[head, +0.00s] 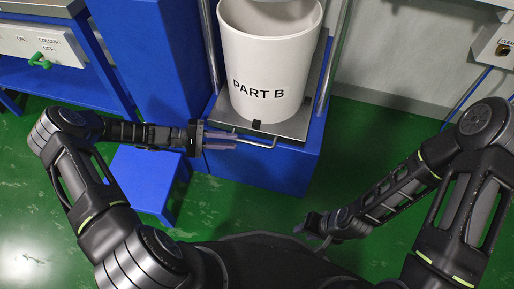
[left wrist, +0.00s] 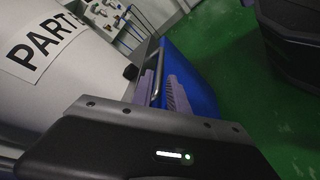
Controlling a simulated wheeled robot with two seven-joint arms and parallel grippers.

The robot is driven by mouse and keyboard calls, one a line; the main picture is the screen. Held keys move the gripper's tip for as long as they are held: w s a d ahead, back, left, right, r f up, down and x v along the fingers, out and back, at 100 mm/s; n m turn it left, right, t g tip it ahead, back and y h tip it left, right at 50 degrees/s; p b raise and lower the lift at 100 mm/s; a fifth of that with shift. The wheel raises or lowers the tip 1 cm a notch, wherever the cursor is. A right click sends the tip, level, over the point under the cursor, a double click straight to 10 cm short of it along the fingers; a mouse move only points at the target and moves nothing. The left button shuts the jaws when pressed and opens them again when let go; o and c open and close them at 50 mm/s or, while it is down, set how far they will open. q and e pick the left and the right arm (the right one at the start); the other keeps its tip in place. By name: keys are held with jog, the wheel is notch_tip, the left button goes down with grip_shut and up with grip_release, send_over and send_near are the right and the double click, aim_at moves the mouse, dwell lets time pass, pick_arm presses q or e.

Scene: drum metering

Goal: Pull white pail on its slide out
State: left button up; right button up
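The white pail (head: 268,58), marked PART B, stands upright on a grey metal slide plate (head: 293,127) on a blue base. The pail also fills the left of the left wrist view (left wrist: 55,90). A thin metal handle (head: 262,144) runs along the slide's front; it also shows in the left wrist view (left wrist: 157,77). My left gripper (head: 222,140) is at the handle's left part. Its fingers (left wrist: 164,92) lie either side of the bar with a gap between them; they look open. My right gripper (head: 309,226) is low, away from the pail, its fingers small and partly hidden.
Upright metal posts (head: 331,62) flank the pail. A blue column (head: 150,60) and a low blue step (head: 146,180) stand at left. A panel with a green handle (head: 40,61) is at far left. The green floor (head: 375,135) right of the base is clear.

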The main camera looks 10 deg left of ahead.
aim_at(246, 142)
dwell(0.3)
pick_arm(q)
jog(key=b+x, duration=0.1)
jog(key=x, duration=0.6)
jog(key=shift+d, duration=0.4)
jog(key=shift+c, duration=0.6)
grip_shut()
dwell(0.5)
